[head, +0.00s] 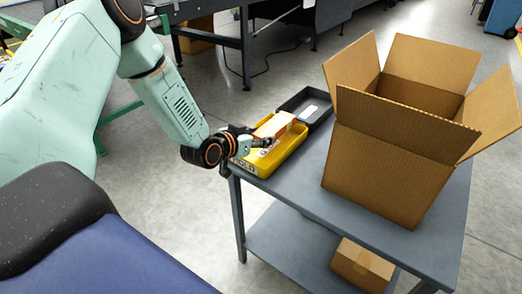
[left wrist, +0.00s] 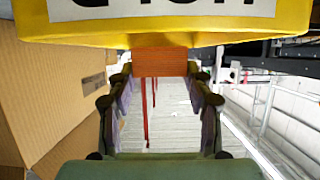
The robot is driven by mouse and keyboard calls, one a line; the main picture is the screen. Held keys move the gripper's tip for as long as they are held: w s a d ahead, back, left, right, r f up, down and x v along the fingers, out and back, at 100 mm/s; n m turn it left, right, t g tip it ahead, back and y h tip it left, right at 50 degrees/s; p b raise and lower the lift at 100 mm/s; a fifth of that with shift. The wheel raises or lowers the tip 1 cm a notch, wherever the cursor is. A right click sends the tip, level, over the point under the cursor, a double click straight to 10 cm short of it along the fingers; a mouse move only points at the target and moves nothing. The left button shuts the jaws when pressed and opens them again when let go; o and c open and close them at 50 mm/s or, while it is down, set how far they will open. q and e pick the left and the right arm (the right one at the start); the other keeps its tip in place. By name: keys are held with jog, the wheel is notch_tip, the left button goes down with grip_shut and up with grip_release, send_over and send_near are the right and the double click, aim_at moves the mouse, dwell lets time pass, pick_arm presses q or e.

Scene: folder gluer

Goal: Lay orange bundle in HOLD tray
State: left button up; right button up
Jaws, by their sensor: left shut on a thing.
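The yellow HOLD tray (head: 284,158) sits on the left end of the grey table. Its wall with part of a white label fills the top of the left wrist view (left wrist: 60,32). The orange bundle (head: 274,124) appears over the tray; I cannot tell whether it touches the tray floor. My left gripper (head: 262,141) is shut on the bundle, reaching in over the tray's near left side. In the left wrist view the bundle's ribbed orange end (left wrist: 160,63) shows between the two fingers (left wrist: 160,88), partly hidden by the tray wall. My right gripper is not in view.
A dark tray (head: 318,116) with a white label stands just behind the yellow one. A large open cardboard box (head: 385,165) takes up the table's right part. A smaller box (head: 362,266) is on the lower shelf. The grey table top (head: 300,185) is bare at the front.

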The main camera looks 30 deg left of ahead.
aim_at(258, 156)
pick_arm(q)
jog(key=shift+a+f, duration=0.2)
jog(key=shift+f, duration=0.6)
jog(key=shift+d+f+b, duration=0.2)
jog(key=shift+f+b, duration=0.65)
jog(key=shift+f, duration=0.4)
jog(key=shift+w+a+f, duration=0.1)
jog(key=o, duration=0.9)
jog(key=shift+o, duration=1.6)
